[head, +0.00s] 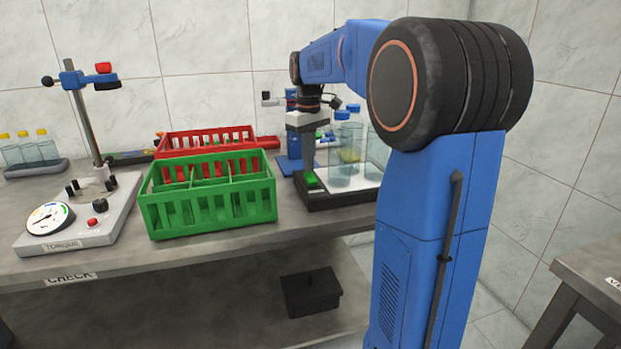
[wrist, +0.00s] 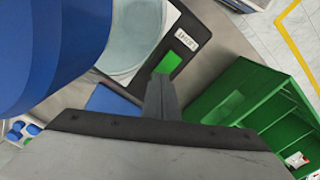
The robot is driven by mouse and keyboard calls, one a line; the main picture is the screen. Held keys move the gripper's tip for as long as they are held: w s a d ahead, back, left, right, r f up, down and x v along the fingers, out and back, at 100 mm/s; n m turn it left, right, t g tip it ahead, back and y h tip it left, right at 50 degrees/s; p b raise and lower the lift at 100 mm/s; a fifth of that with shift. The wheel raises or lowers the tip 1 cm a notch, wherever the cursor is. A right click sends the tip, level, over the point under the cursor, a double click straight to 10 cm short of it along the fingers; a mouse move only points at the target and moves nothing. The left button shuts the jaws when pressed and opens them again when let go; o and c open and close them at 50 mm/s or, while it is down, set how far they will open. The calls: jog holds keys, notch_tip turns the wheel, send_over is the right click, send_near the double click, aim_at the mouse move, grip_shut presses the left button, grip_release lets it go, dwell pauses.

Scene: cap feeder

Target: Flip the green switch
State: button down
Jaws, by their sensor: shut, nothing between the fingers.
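The green switch (head: 312,181) sits on the front left part of a black base with a white top, on the table to the right of the green crate. In the wrist view the switch (wrist: 170,62) is a bright green rectangle in a dark frame, beside a small white label. My gripper (head: 307,168) points down right above the switch, its fingers shut and empty. In the wrist view my shut fingertips (wrist: 160,77) overlap the near edge of the switch. I cannot tell whether they touch it.
Glass jars (head: 347,158) stand on the same base, close right of my gripper. A green crate (head: 208,217) and a red crate (head: 205,137) stand to the left. A torque gauge stand (head: 80,215) is further left. A black box (head: 310,292) is on the lower shelf.

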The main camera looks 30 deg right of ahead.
jog(key=shift+f, duration=0.5)
dwell(0.4)
notch_tip(320, 180, up, 7)
dwell(1.0)
dwell(0.4)
jog(key=s+a+f+m+t, duration=0.1)
jog(key=s+a+f, duration=0.4)
jog(key=s, duration=0.5)
jog(key=s+a+f+m+t, duration=0.1)
jog(key=s+a+f, duration=0.4)
jog(key=s, duration=0.5)
jog(key=s+a+f+t, duration=0.2)
jog(key=s+a+f, duration=0.3)
jog(key=s+f, duration=0.3)
jog(key=shift+s+a+f+m+t, duration=0.4)
jog(key=shift+s, duration=0.7)
